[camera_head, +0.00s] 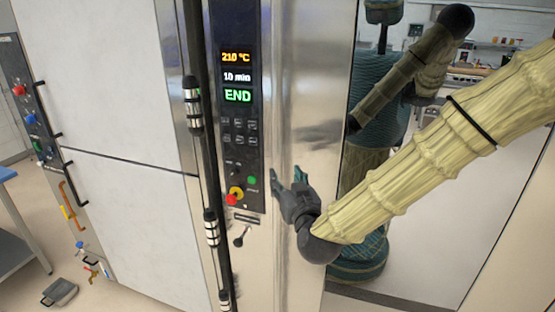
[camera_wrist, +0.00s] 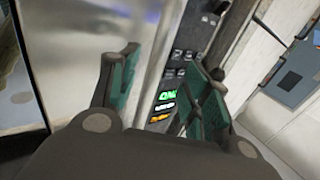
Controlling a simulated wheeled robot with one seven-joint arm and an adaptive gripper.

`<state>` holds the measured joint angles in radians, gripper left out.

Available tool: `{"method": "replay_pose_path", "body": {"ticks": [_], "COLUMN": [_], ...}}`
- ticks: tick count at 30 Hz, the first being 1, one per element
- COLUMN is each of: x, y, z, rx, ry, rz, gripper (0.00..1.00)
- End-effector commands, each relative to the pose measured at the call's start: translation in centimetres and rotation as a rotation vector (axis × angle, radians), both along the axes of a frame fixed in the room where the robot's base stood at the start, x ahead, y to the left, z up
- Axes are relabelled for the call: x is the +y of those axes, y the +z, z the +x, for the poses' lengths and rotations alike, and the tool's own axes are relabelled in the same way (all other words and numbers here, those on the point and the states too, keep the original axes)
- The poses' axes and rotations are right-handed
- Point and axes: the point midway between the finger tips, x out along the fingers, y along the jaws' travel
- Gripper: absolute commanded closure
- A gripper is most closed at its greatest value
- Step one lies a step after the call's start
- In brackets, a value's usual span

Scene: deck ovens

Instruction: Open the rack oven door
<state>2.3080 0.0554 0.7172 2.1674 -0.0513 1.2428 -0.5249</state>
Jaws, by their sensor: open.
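The rack oven's steel front (camera_head: 305,110) fills the middle of the head view. Its dark control panel (camera_head: 238,130) reads 210 °C, 10 min and END. A tall dark vertical bar with metal collars (camera_head: 192,105) runs left of the panel; I cannot tell whether it is a handle or a hinge. A large white door-like panel (camera_head: 100,90) on the left looks closed. My gripper (camera_head: 288,180) is open and empty, in front of the steel right of the panel's lower buttons. In the wrist view, the panel (camera_wrist: 182,62) shows between and beyond my fingers (camera_wrist: 165,92).
A shiny surface (camera_head: 465,215) on the right mirrors my arm and a room. Coloured knobs and black handles (camera_head: 48,140) line the far left side. A small dark object (camera_head: 60,291) lies on the floor.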

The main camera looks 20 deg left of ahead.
Motion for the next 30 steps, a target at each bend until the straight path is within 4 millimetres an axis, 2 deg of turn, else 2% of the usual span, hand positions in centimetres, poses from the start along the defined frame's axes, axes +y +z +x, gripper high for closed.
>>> {"method": "replay_pose_path", "body": {"ticks": [15, 21, 30], "x": [4.1, 4.9, 5.1], "y": [0.1, 0.0, -0.1], "z": [6.6, 7.9, 8.2], "rx": [0.003, 0.003, 0.002], "ry": [0.000, 0.000, 0.000], "rz": [-0.002, -0.002, -0.001], "gripper": [0.52, 0.52, 0.52]}}
